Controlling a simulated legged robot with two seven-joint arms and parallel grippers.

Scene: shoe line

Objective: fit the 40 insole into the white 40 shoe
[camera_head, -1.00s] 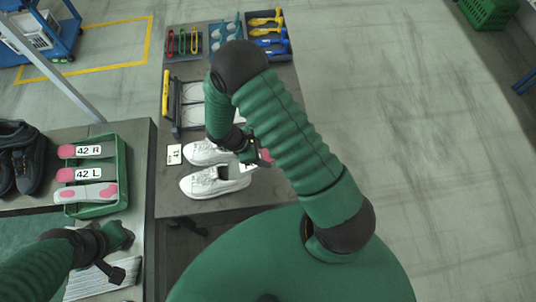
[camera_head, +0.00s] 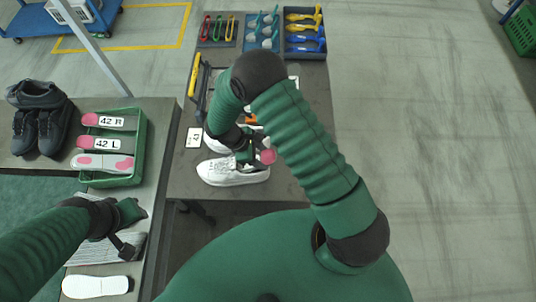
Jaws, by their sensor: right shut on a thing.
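Two white shoes stand on the dark table: the near shoe (camera_head: 225,173) shows its side, and the far shoe (camera_head: 214,144) is partly hidden by my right arm. My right gripper (camera_head: 254,154) is just above the near shoe, shut on an insole (camera_head: 268,156). Only a pink end of this insole shows, and its size label is hidden. I cannot tell whether it touches the shoe. My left gripper (camera_head: 130,228) is over grey ribbed material at the left bench's edge. I cannot tell whether it is open.
A green tray (camera_head: 140,150) on the left bench holds pink-and-white insoles, two labelled 42 R and 42 L. Dark shoes (camera_head: 42,118) stand beside it. A white insole (camera_head: 97,286) lies below. A card (camera_head: 194,138) and tool trays (camera_head: 304,33) are on the dark table.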

